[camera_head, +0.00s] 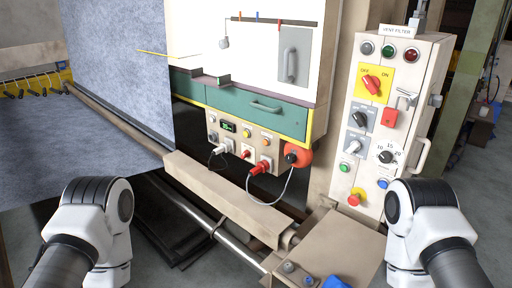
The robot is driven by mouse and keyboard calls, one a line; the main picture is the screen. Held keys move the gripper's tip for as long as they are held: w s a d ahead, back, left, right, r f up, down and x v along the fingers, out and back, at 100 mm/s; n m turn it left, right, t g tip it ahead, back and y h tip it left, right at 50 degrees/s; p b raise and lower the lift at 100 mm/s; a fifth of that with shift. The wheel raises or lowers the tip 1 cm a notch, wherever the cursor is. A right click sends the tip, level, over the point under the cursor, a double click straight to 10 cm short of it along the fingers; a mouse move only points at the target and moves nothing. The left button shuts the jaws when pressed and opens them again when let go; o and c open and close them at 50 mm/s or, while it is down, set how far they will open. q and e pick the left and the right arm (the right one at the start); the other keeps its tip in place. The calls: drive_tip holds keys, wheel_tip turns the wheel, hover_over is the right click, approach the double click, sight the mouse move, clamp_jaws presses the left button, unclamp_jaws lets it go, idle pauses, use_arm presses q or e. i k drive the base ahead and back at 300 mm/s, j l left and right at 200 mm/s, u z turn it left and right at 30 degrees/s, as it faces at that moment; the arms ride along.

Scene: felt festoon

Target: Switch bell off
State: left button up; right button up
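A beige control box (402,130) stands at the right, with a small sign on top that seems to read "VENT FILTER". On it is a yellow plate with OFF at left and ON at right; its red rotary knob (373,85) sits tilted between the labels. Below are a black-handled switch (360,118), a grey-handled switch (353,147), a red switch (390,117) and a black dial (386,157) with numbers. I cannot tell which control is the bell's.
A beige beam (228,200) and a box (328,250) with buttons stand in front. Grey felt (60,150) hangs at left.

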sight(245, 154)
drive_tip(key=i+j+z, duration=0.2)
drive_tip(key=z, duration=0.2)
drive_tip(key=i+j+z, duration=0.1)
drive_tip(key=j+z, duration=0.25)
drive_tip(key=i+j+z, duration=0.1)
drive_tip(key=j+z, duration=0.3)
drive_tip(key=i+j, duration=0.1)
drive_tip(key=j, duration=0.4)
drive_tip(key=i+j+z, duration=0.1)
drive_tip(key=j, duration=0.95)
drive_tip(key=i+j, duration=0.15)
drive_tip(key=j, duration=0.4)
drive_tip(key=z, duration=0.05)
